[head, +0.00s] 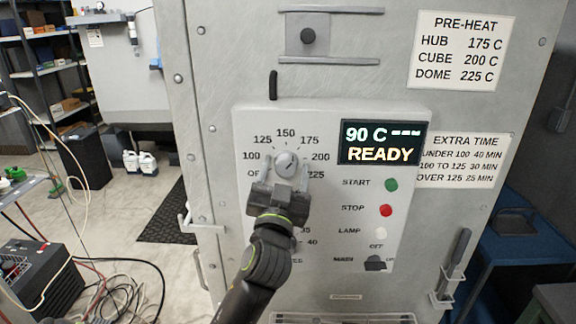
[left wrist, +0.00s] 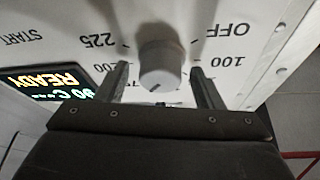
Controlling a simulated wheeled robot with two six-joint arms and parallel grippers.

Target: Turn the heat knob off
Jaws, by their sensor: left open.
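The heat knob (head: 287,161) is a round grey dial on the oven's pale control panel, ringed by numbers from OFF through 100 to 225. My left gripper (head: 286,168) is at the knob, its two fingers apart, one on each side. In the left wrist view the knob (left wrist: 160,62) sits between the spread fingertips (left wrist: 160,72), with a visible gap on each side. A small dark mark shows on the knob's face; the number it points at is hard to tell. My gripper hides the lower dial. My right gripper is not in view.
The display (head: 381,143) reads 90 C and READY. Below it are a green START button (head: 391,185), a red STOP button (head: 386,210), a white lamp button (head: 382,233) and a black main switch (head: 375,263). A handle (head: 453,265) sticks out at the right.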

